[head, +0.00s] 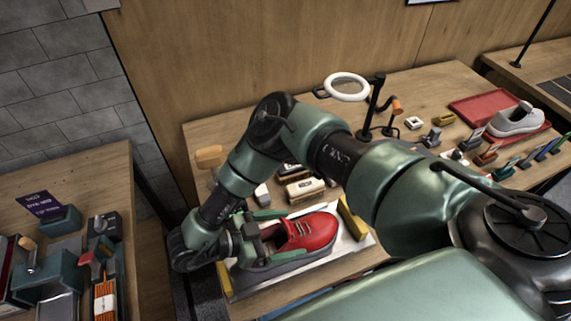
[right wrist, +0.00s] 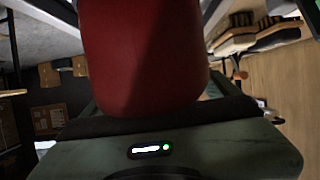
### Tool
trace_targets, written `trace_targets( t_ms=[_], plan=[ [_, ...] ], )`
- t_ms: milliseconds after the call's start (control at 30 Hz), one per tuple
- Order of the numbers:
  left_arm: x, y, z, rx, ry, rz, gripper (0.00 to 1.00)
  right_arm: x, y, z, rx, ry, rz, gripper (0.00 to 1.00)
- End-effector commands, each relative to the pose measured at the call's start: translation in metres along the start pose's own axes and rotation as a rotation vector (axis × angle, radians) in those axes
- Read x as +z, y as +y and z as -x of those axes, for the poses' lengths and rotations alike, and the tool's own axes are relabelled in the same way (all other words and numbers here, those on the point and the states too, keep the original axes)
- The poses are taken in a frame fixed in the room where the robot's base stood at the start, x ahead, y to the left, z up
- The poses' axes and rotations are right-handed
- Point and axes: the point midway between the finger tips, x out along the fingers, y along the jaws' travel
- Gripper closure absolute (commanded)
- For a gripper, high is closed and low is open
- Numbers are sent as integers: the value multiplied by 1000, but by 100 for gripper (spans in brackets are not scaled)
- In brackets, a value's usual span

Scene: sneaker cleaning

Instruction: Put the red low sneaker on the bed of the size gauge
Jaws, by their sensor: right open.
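The red low sneaker (head: 312,232) with a grey sole is upright on the pale bed of the size gauge (head: 352,246). Its toe points right and its heel is at the left. A yellow end piece (head: 352,218) of the gauge stands beyond the toe. My right gripper (head: 262,232) is open at the heel end, its fingers around the heel's sides. In the right wrist view the red heel (right wrist: 145,55) fills the space before the gripper body. Whether the fingers touch the shoe is hidden. My left gripper is out of view.
Brushes and blocks (head: 303,188) lie behind the gauge. A ring lamp (head: 347,87) stands at the back. A grey sneaker (head: 515,121) is on a red tray (head: 478,107) at the far right. A separate bench (head: 90,165) with tools is at the left.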

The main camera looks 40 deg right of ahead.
Motion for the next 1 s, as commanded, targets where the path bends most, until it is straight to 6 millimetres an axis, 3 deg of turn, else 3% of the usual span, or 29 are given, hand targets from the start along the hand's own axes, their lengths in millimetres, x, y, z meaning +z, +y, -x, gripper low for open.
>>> trace_targets(
  t_ms=[100,233,400,600,800,1000],
  plan=[
    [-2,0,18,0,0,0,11,-16,0,7,0,0,0,10],
    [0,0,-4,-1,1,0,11,-4,-1,32,-6,-3,-2,10],
    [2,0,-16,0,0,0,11,-5,-2,72,-8,-1,-4,10],
    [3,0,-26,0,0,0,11,-7,-1,108,-4,1,-1,10],
    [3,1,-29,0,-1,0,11,-8,0,123,0,1,1,10],
    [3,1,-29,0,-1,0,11,-9,0,124,1,1,2,10]
  ],
)
